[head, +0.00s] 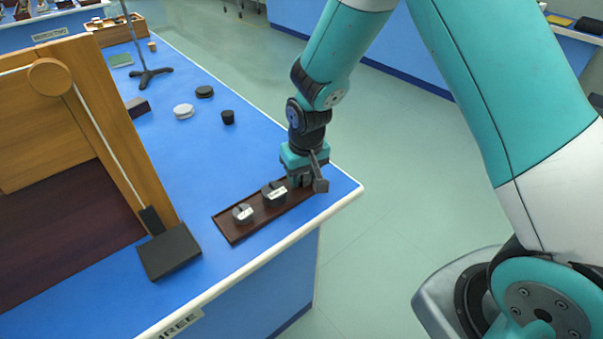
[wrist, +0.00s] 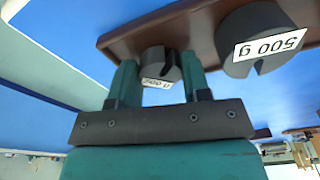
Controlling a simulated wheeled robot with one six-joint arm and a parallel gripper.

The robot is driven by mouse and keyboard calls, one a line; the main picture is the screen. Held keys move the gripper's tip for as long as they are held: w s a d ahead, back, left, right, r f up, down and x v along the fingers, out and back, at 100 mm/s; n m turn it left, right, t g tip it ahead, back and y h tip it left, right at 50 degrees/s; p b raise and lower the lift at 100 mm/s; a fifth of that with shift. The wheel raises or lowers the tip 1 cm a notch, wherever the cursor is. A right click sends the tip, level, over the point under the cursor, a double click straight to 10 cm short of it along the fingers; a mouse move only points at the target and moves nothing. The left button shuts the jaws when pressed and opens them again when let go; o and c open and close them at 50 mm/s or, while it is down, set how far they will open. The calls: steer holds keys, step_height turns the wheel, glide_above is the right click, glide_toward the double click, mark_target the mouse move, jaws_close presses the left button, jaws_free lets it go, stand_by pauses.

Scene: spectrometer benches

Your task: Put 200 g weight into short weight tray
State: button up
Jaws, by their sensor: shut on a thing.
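My gripper (head: 303,181) points down at the right end of a long, low dark brown tray (head: 228,231) near the bench corner. In the wrist view my gripper (wrist: 157,84) is shut on a small dark grey weight (wrist: 155,62), whose white label appears to read 200 g upside down. The tray (wrist: 120,38) shows right behind this weight; I cannot tell whether it touches the tray floor. In the head view my gripper hides the held weight. A larger 500 g weight (wrist: 262,38) stands in the tray beside it, and also shows in the head view (head: 274,193).
Another labelled weight (head: 243,213) stands farther left in the tray. A black cup (head: 228,117), a white disc (head: 184,111) and a dark disc (head: 205,91) lie farther back. The blue bench between is clear.

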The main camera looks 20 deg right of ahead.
steer(key=shift+f, duration=0.15)
steer(key=o, duration=0.7)
steer(key=shift+o, duration=0.2)
step_height(320, 180, up, 13)
steer(key=s, duration=0.2)
steer(key=s+a+r+n+y, duration=0.1)
steer(key=s+r+n, duration=0.1)
steer(key=s, duration=0.5)
steer(key=s+a+r+n+g+y, duration=0.1)
steer(key=s+a+r+n, duration=0.1)
steer(key=s+r, duration=0.3)
steer(key=s+a+r+n+y, duration=0.2)
steer(key=s+r, duration=0.1)
steer(key=s, duration=0.7)
steer(key=shift+s+r, duration=0.2)
steer(key=shift+s, duration=0.15)
